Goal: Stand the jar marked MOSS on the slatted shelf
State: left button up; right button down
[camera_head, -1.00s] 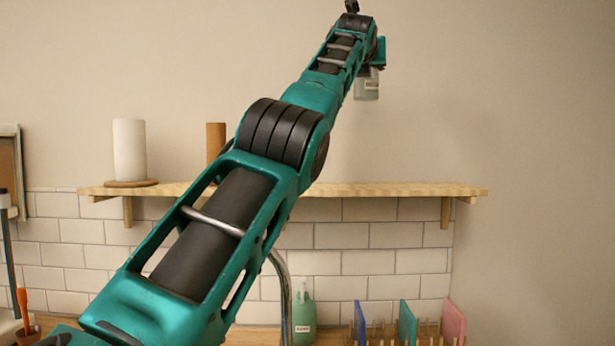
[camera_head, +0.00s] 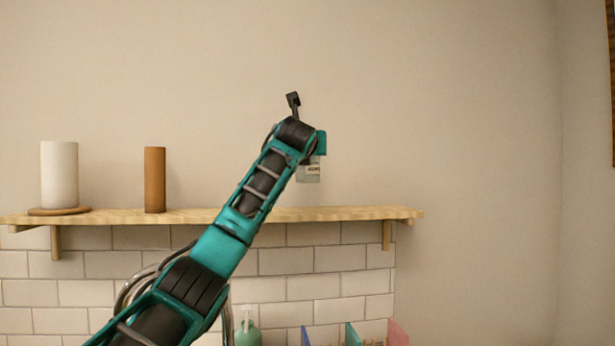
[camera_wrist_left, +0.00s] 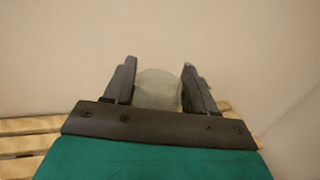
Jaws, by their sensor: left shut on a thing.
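A pale grey-green jar (camera_head: 308,175) with a light label hangs below my left gripper (camera_head: 313,157); the label's writing is too small to read surely. In the left wrist view the jar's round pale top (camera_wrist_left: 158,90) sits between the two dark fingers of the left gripper (camera_wrist_left: 157,72), which is shut on it. The wooden shelf (camera_head: 350,213) runs along the wall. In the head view the jar appears above the shelf's right part, with a gap below it. Slats of the shelf (camera_wrist_left: 30,126) show in the wrist view. My right gripper is not in view.
A white roll (camera_head: 60,175) on a round wooden base and a brown cylinder (camera_head: 154,180) stand on the shelf's left part. The shelf's right part looks bare. Below are a green pump bottle (camera_head: 247,335) and several coloured boards (camera_head: 397,333).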

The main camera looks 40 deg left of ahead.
aim_at(307, 175)
pick_arm(q)
notch_tip(307, 175, down, 7)
jog(key=shift+r, duration=0.2)
dwell(0.4)
jog(key=o, duration=1.3)
jog(key=shift+f, duration=0.1)
jog(key=shift+s+d, duration=0.1)
jog(key=shift+s, duration=0.05)
jog(key=shift+s+d, duration=0.2)
jog(key=shift+s, duration=0.05)
jog(key=b+v, duration=0.2)
jog(key=v, duration=0.9)
